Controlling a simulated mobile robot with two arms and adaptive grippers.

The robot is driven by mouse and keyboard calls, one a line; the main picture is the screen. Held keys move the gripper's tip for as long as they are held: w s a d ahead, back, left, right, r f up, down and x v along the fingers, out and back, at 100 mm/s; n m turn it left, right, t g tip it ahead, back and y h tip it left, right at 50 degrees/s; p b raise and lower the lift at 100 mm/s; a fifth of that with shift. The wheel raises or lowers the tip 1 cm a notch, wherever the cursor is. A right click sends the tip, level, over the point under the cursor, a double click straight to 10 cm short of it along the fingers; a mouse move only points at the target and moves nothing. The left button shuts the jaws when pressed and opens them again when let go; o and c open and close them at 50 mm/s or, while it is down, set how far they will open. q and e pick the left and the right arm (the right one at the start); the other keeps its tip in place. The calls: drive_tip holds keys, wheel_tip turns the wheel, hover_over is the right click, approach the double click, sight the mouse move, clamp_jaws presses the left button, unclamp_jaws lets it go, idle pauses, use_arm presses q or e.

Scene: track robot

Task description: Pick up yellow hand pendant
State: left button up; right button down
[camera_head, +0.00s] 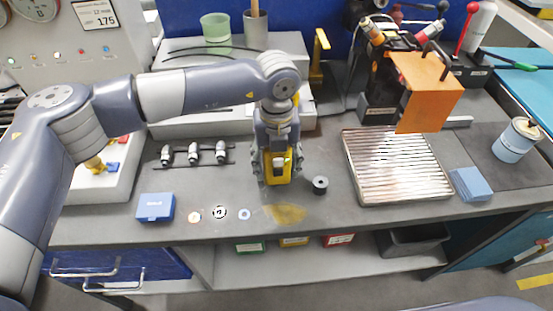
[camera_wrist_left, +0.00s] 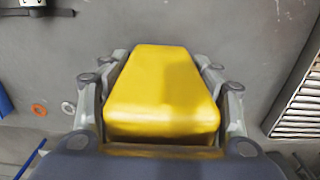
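The yellow hand pendant (camera_head: 279,166) is at the middle of the grey workbench in the head view, upright under my left wrist. My left gripper (camera_head: 275,178) points down with its fingers on either side of it. In the left wrist view the pendant (camera_wrist_left: 162,92) fills the space between the fingers of the left gripper (camera_wrist_left: 160,75), which lie along both its sides. It seems gripped. I cannot tell whether its lower end touches the bench. My right gripper is not in view.
A small black cylinder (camera_head: 320,185) stands close right of the gripper, and a ribbed metal plate (camera_head: 396,166) lies further right. A blue box (camera_head: 156,207) and small rings (camera_head: 219,212) are at the front left. Fittings on a rack (camera_head: 193,153) lie left.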

sight(276, 155)
use_arm(q)
drive_tip(key=c, duration=0.4)
drive_tip(key=shift+o, duration=0.2)
drive_tip(key=shift+r, duration=0.4)
wheel_tip(276, 155, up, 2)
drive_tip(key=shift+w+r+b, duration=0.1)
drive_tip(key=shift+r+b, duration=0.05)
drive_tip(key=shift+b, duration=0.55)
drive_tip(key=s+a+r+b, duration=0.1)
drive_tip(key=s+r+b, duration=0.1)
drive_tip(key=s, duration=1.4)
drive_tip(key=shift+a+b, duration=0.15)
drive_tip(key=shift+b, duration=0.75)
drive_tip(key=shift+f, duration=0.1)
